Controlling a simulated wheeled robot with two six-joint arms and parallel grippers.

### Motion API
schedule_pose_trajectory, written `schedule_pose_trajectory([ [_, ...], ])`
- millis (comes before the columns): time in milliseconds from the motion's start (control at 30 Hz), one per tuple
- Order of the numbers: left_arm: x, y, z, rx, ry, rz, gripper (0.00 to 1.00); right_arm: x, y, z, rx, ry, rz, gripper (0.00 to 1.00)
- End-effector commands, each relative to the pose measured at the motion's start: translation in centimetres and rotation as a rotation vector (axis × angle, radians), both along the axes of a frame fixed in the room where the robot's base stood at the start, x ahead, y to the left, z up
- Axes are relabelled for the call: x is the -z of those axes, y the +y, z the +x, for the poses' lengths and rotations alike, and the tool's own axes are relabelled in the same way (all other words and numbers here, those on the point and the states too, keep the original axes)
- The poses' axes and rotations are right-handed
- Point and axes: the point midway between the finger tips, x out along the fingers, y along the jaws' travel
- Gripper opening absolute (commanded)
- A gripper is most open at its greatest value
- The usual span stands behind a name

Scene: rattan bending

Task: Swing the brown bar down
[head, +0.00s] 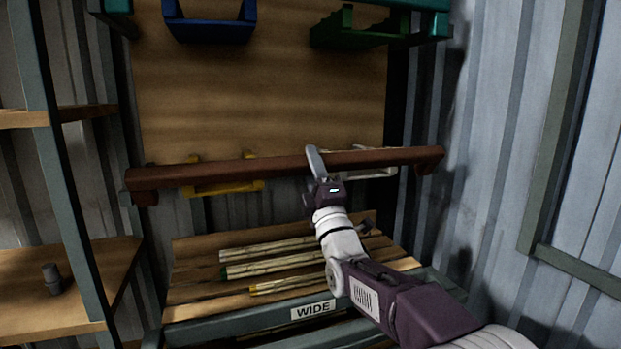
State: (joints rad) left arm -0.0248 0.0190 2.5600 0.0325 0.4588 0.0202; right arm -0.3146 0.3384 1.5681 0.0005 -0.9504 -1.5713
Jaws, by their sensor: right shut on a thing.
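The brown bar (235,170) spans the front of the rack in the head view, nearly level, with its right end a little higher in the picture. It has a bracket-like block at each end. My right gripper (316,162) is at the bar's middle, shut on it, with one grey finger showing over the front of the bar. The other finger is hidden. My right arm comes in from the lower right. My left gripper is not in view.
A slatted shelf labelled WIDE (313,311) holds several rattan poles (275,268) below the bar. A side shelf (90,270) stands left, a corrugated wall (490,130) right.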

Motion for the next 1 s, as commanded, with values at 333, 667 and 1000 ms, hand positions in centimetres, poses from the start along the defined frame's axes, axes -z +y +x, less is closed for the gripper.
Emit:
schedule_pose_trajectory([
  [333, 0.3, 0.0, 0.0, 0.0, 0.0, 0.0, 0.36, 0.3, 0.1, 0.1, -0.001, 0.0, -0.001, 0.0],
  [667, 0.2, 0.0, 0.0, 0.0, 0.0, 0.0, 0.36, 0.2, 0.0, 0.0, -0.001, -0.003, 0.0, 0.55],
  [1000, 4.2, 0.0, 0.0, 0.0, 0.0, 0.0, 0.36, 3.1, -0.8, -2.6, 0.0, -0.005, 0.002, 0.55],
])
